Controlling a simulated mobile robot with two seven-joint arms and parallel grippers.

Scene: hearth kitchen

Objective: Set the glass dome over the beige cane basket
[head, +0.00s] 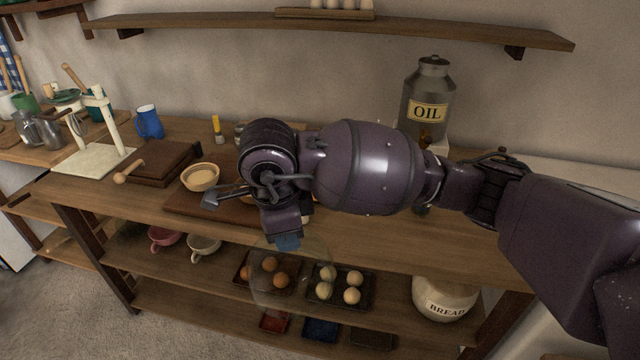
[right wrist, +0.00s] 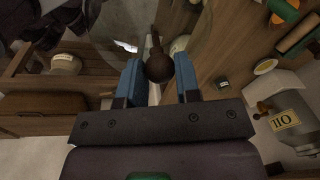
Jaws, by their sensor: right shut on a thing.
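The glass dome (head: 290,285) is clear and faint in the head view. It hangs below my right gripper (head: 286,241), in front of the worktop's front edge, with the lower shelves showing through it. In the right wrist view my right gripper (right wrist: 160,85) has its blue fingers shut on the dome's dark round knob (right wrist: 158,68). A small beige round vessel (head: 200,178) stands on the worktop left of my right wrist; I cannot tell whether it is the cane basket. My right arm hides part of the worktop behind it. My left gripper is not in view.
A dark board (head: 185,205) lies partly behind my wrist. The oil can (head: 428,105) stands behind my arm. A wooden box (head: 158,163) and blue jug (head: 149,122) stand left. Below are egg trays (head: 340,287), cups (head: 203,246) and a bread crock (head: 445,300).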

